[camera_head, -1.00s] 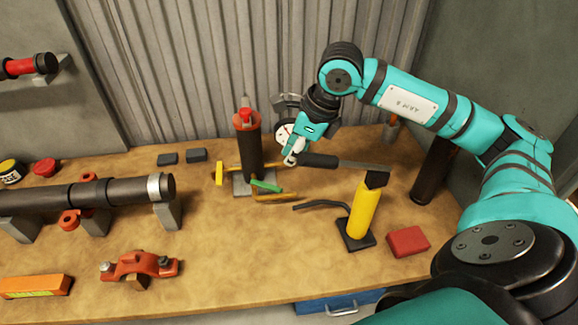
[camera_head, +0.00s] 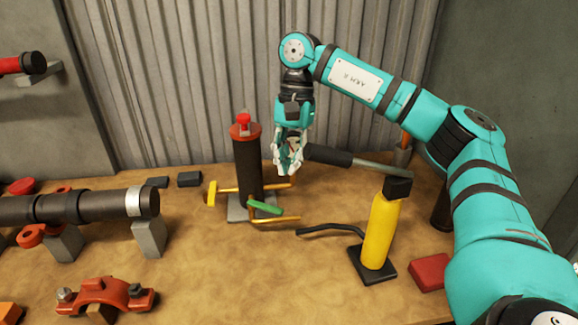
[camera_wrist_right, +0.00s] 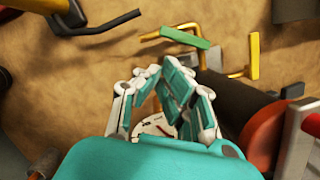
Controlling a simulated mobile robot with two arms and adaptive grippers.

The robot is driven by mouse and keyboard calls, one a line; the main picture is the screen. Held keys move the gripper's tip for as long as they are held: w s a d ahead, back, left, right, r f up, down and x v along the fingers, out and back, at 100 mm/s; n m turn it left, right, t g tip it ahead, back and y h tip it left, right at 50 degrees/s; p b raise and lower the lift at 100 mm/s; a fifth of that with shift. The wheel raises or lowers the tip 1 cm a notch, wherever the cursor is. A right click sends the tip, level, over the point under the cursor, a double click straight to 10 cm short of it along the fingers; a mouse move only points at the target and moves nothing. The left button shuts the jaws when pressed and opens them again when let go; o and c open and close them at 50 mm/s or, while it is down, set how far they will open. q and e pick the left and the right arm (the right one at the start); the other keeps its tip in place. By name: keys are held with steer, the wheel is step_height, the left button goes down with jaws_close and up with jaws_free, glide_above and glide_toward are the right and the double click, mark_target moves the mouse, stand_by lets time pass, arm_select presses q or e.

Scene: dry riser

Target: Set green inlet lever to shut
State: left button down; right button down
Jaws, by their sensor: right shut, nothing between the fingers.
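The green inlet lever (camera_head: 265,208) is on a brass pipe low at the front right of the dark riser (camera_head: 249,165), which stands on a grey base plate. The lever also shows in the right wrist view (camera_wrist_right: 184,38), beyond my fingertips. My right gripper (camera_head: 289,172) is shut and empty, pointing down just right of the riser, above and behind the green lever and apart from it. In the right wrist view its fingers (camera_wrist_right: 165,68) come together. A yellow lever (camera_head: 211,193) is on the riser's left pipe. My left gripper is not in view.
A yellow cylinder tool (camera_head: 380,232) with a long black-gripped handle (camera_head: 328,154) stands at right, close to my right gripper. A red block (camera_head: 430,271) lies beside it. A dark pipe (camera_head: 75,206) rests on supports at left. The front middle of the bench is clear.

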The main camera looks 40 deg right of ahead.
mark_target(265, 209)
steer(key=x, duration=0.7)
steer(key=shift+f, duration=0.1)
steer(key=shift+a, duration=0.15)
